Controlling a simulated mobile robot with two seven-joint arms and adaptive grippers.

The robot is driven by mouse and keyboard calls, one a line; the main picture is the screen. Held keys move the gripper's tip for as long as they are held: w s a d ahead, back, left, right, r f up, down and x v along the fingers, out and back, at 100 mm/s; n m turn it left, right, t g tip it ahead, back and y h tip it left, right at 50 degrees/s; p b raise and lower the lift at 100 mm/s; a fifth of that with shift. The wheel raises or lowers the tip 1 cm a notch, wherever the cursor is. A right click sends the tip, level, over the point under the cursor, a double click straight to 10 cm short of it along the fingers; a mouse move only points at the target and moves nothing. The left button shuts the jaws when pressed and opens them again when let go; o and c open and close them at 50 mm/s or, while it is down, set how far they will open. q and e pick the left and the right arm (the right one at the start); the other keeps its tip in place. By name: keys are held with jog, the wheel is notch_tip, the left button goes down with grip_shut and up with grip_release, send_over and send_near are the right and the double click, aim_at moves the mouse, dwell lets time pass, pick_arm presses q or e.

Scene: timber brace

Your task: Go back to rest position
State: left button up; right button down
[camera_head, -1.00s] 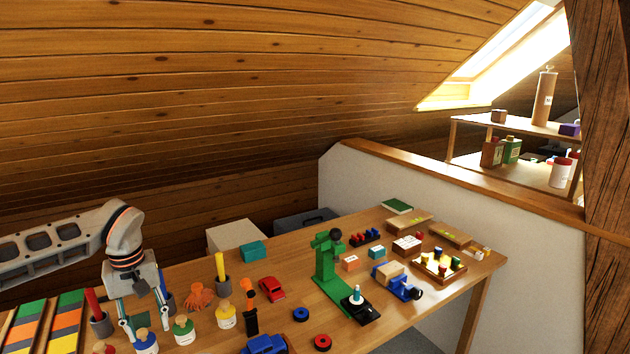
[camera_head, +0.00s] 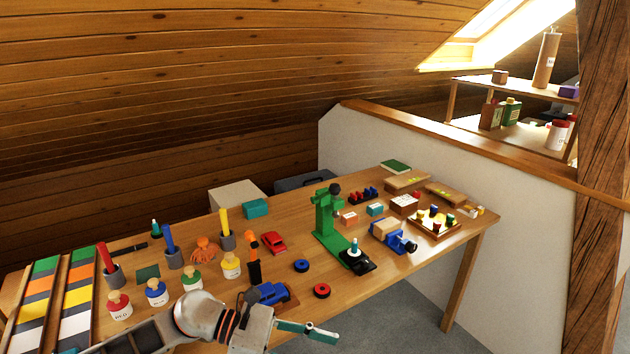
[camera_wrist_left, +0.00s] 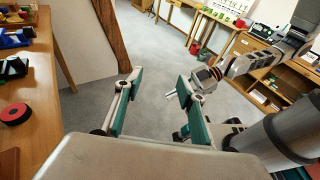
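My left gripper (camera_head: 322,333) is past the front edge of the table, over the floor, at the bottom of the head view. In the left wrist view its two teal-padded fingers (camera_wrist_left: 158,88) stand apart with only grey floor between them, so it is open and empty. My left arm reaches in from the bottom left of the head view. Another arm of mine, likely the right, shows at the right of the wrist view. Its end is small and partly behind a left finger, so its gripper state is unclear.
The wooden table (camera_head: 390,285) carries several items. A white half wall (camera_head: 420,150) and a timber post (camera_head: 603,110) stand right. Floor in front is clear.

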pick_arm(q)
notch_tip(320, 180, up, 4)
jog(key=w+d+n+t+h, duration=0.15)
jog(key=n+t+h, duration=0.25)
jog(key=n+t, duration=0.9)
jog(key=w+a+f+n+t+y, duration=0.2)
jog(key=a+f+n+t+y, duration=0.35)
jog(key=n, duration=1.45)
jog(key=s+a+f+n+g+y, duration=0.3)
jog(key=s+a+f+n+y, duration=0.2)
jog(key=s+a+f+n, duration=0.2)
jog(key=s+a+f+n+g+y, duration=0.3)
jog(key=s+a+f+n+y, duration=0.2)
jog(key=a+f+n, duration=0.5)
notch_tip(320, 180, down, 4)
jog(key=shift+s+a+f+n, duration=0.15)
jog(key=shift+s+n, duration=0.25)
jog(key=shift+s, duration=0.7)
jog(key=shift+y, duration=0.25)
